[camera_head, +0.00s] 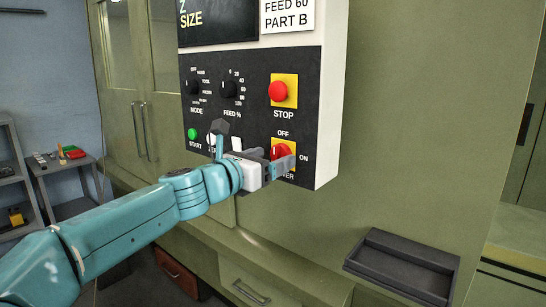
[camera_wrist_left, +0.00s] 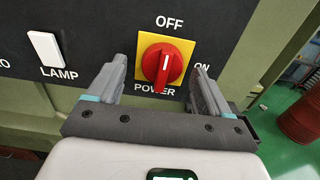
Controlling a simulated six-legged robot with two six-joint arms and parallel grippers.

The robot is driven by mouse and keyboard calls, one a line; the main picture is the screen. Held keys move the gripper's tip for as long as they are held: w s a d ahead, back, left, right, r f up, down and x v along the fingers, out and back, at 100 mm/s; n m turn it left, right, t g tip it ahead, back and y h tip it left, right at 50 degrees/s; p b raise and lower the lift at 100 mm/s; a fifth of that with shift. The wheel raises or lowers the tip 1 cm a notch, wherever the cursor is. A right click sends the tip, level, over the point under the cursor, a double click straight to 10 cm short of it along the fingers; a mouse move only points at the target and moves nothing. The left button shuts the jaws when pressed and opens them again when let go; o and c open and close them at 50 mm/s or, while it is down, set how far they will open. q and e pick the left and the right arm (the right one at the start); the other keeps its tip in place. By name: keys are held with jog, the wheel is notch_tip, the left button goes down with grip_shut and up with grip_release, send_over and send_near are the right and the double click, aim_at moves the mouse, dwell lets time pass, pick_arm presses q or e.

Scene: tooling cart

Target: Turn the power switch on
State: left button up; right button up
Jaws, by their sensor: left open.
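The power switch (camera_head: 279,151) is a round red knob on a yellow plate, low on the right of the control panel. It also shows in the left wrist view (camera_wrist_left: 166,64), with its white pointer line near upright, towards the OFF label above; ON is at its right. My left gripper (camera_head: 281,163) is at the switch, its grey fingers open and partly covering the yellow plate and label. In the left wrist view the fingers (camera_wrist_left: 162,78) stand left and right of the knob with gaps on both sides. My right gripper is not in view.
The panel also bears a red stop button (camera_head: 278,91), mode dial (camera_head: 193,88), feed dial (camera_head: 229,89), green start button (camera_head: 192,134) and white lamp switch (camera_wrist_left: 46,48).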

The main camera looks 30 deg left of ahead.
pick_arm(q)
jog(key=shift+w+d+r, duration=0.1)
jog(key=shift+w+d, duration=0.1)
jog(key=shift+w, duration=0.4)
jog(key=c, duration=1)
jog(key=shift+c, duration=0.2)
